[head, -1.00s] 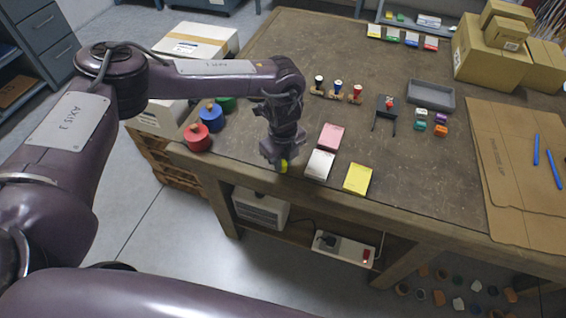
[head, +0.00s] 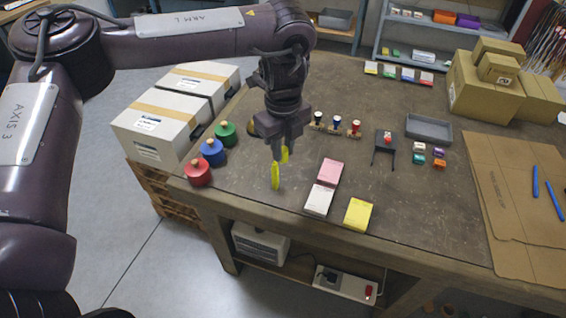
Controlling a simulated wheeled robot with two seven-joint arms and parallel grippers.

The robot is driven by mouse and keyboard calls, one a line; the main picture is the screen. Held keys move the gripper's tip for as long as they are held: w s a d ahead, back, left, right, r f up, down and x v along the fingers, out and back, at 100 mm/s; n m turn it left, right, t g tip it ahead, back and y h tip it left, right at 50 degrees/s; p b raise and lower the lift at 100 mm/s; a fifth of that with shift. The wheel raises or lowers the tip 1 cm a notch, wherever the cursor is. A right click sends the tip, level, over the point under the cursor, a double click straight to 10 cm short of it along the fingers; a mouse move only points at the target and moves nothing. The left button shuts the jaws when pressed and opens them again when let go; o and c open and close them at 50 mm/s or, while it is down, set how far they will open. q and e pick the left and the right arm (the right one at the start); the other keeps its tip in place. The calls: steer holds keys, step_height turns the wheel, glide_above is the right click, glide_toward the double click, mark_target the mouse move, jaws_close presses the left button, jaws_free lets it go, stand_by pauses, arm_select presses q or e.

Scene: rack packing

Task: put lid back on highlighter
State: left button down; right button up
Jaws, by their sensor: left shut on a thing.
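My left gripper (head: 281,154) points down over the near left part of the table, in front of the stamps. It is shut on a small yellow piece (head: 285,155) that shows at its fingertips. A longer, slim yellow piece (head: 276,177) shows upright just below and left of the fingertips. These look like the highlighter's parts, but I cannot tell body from lid. I cannot tell whether the lower piece touches the table or the held piece. My right gripper is not in view.
Red (head: 198,173), blue (head: 212,152) and green (head: 225,133) knobbed cylinders stand at the left edge. Pink (head: 331,172), white (head: 319,200) and yellow (head: 358,214) pads lie right of the gripper. A stamp rack (head: 336,128) stands behind. A grey tray (head: 428,126) is farther right.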

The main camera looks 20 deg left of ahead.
arm_select(q)
steer(key=shift+r, duration=0.75)
steer(key=s+a+f+n, duration=0.1)
steer(key=s+a+n, duration=0.1)
steer(key=n, duration=1)
steer(key=s+a+f+n, duration=0.1)
steer(key=s+a+n, duration=0.1)
steer(key=n, duration=1.1)
steer(key=shift+s+f, duration=0.25)
steer(key=shift+s, duration=0.5)
